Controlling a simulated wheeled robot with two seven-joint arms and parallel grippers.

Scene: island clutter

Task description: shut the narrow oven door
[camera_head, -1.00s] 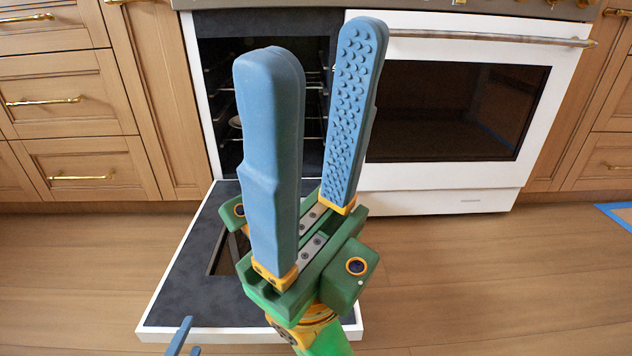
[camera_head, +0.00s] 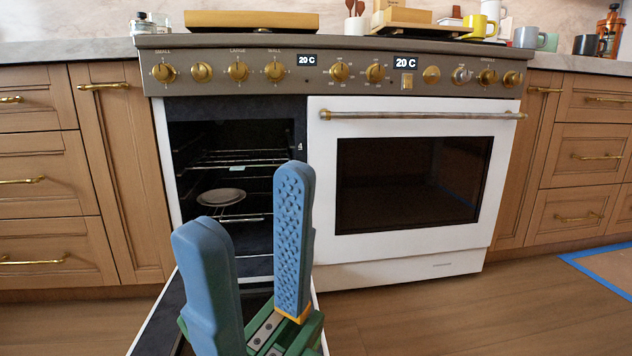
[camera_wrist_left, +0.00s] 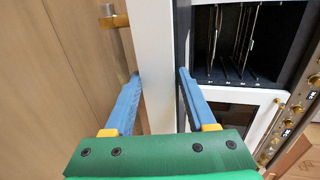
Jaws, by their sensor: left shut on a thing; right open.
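The narrow oven door (camera_head: 152,318) is folded down and open in front of the left oven cavity (camera_head: 225,180). It has a white rim and dark inner face; its lower part is cut off by the head view's bottom edge. In the left wrist view, my left gripper (camera_wrist_left: 160,88) is shut on the white edge of this door (camera_wrist_left: 155,55), one finger on each side. The door's bar handle (camera_wrist_left: 112,22) shows beside the left finger. My left gripper is outside the head view. My right gripper (camera_head: 243,205) is open and empty, fingers up, in front of the cavity and door.
The wide oven door (camera_head: 410,190) is shut, with a bar handle (camera_head: 420,115) across its top. Knobs (camera_head: 238,72) line the panel above. Racks and a pale plate (camera_head: 221,197) are in the cavity. Wooden drawers (camera_head: 40,170) flank the range.

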